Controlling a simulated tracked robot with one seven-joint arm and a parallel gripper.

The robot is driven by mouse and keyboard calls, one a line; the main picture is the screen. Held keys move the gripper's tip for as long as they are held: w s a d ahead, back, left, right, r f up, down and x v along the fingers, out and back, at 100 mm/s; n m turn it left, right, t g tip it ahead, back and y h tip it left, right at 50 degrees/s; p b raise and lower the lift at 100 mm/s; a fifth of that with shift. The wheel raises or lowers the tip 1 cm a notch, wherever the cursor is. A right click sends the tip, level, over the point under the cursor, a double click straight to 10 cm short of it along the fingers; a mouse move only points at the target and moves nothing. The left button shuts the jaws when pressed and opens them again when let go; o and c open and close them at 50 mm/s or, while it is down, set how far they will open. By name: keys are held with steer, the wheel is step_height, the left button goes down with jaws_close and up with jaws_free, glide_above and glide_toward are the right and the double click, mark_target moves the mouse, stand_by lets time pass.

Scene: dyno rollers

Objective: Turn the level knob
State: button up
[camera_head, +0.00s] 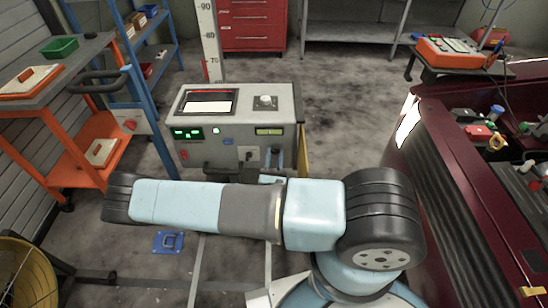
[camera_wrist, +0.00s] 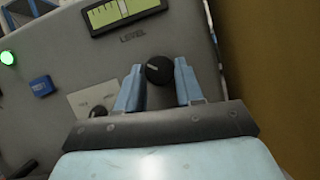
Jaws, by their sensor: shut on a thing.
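The level knob (camera_wrist: 159,69) is a round black knob with a pale pointer line, below the word LEVEL and a lit yellow-green gauge (camera_wrist: 122,12) in the wrist view. My gripper (camera_wrist: 159,82) has its two pale blue fingers on either side of the knob, shut on it. In the head view my gripper (camera_head: 275,158) is at the lower right of the grey console's (camera_head: 220,150) front face. The knob cannot be made out there. The gauge (camera_head: 269,131) shows just above the fingers.
A second black knob (camera_wrist: 98,111) on a white plate is left of my gripper, with a blue button (camera_wrist: 42,86) and a lit green lamp (camera_wrist: 7,58) farther left. An orange cart (camera_head: 70,150) stands left of the console, a dark red car (camera_head: 450,170) right.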

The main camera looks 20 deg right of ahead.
steer(key=shift+n, duration=0.3)
steer(key=o, duration=1)
steer(key=shift+o, duration=0.2)
steer(key=v, duration=1.3)
steer(key=shift+s+f, duration=0.3)
steer(key=shift+f, duration=0.05)
steer(key=shift+a+r, duration=0.1)
